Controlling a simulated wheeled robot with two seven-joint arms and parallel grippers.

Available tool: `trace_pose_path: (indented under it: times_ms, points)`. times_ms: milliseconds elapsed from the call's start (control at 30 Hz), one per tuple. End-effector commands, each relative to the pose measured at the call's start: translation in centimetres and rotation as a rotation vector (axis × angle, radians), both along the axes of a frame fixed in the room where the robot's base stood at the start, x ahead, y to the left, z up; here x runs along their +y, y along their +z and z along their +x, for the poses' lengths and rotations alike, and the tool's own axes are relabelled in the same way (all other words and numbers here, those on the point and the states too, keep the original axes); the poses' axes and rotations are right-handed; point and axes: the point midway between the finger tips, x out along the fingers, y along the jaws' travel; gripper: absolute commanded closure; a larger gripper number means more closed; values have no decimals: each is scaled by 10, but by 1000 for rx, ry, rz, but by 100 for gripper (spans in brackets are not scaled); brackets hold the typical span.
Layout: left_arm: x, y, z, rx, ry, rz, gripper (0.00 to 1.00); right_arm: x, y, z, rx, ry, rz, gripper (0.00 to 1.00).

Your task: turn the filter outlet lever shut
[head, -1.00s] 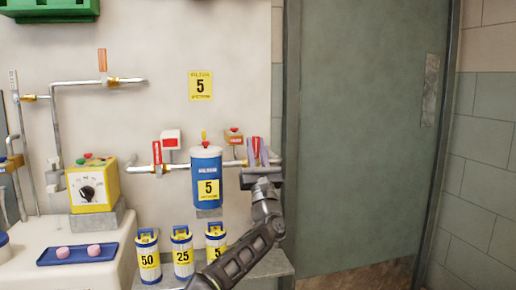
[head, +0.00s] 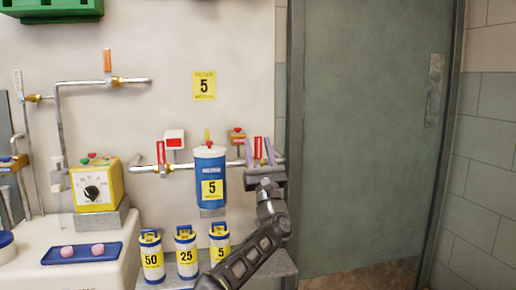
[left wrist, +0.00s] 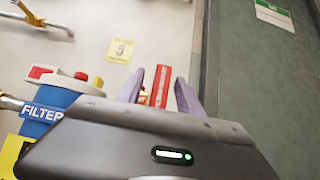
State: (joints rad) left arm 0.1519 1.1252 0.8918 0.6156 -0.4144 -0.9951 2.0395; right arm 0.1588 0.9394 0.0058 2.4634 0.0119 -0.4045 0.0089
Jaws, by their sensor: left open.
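The filter outlet lever (head: 258,149) is a red upright handle on the pipe to the right of the blue filter housing (head: 211,180). It also shows in the left wrist view (left wrist: 161,86). My left gripper (head: 260,153) is open, its two purple fingers standing on either side of the red lever. In the left wrist view the fingers (left wrist: 159,92) flank the lever with a gap on both sides. The lever's lower end and pivot are hidden behind the gripper body. My right gripper is not in view.
Another red lever (head: 161,153) stands upright on the pipe left of the housing. Several numbered cartridges (head: 186,252) stand on the ledge below. A yellow dial box (head: 96,186) is at the left. A grey-green door (head: 365,140) is close on the right.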

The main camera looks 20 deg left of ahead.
Motion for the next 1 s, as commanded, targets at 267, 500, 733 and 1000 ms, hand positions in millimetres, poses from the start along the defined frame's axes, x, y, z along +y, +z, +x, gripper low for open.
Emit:
trace_pose_path:
  times_ms: [267, 500, 733, 1000]
  points:
    - [-1, -2, -1, 0, 1, 1, 57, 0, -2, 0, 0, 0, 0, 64]
    - [-7, -16, -11, 0, -1, 2, 57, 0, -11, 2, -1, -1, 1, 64]
    - [-19, -36, -29, 1, -1, 2, 57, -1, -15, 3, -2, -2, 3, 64]
    - [-29, -54, -45, 0, 0, 0, 57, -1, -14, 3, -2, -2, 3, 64]
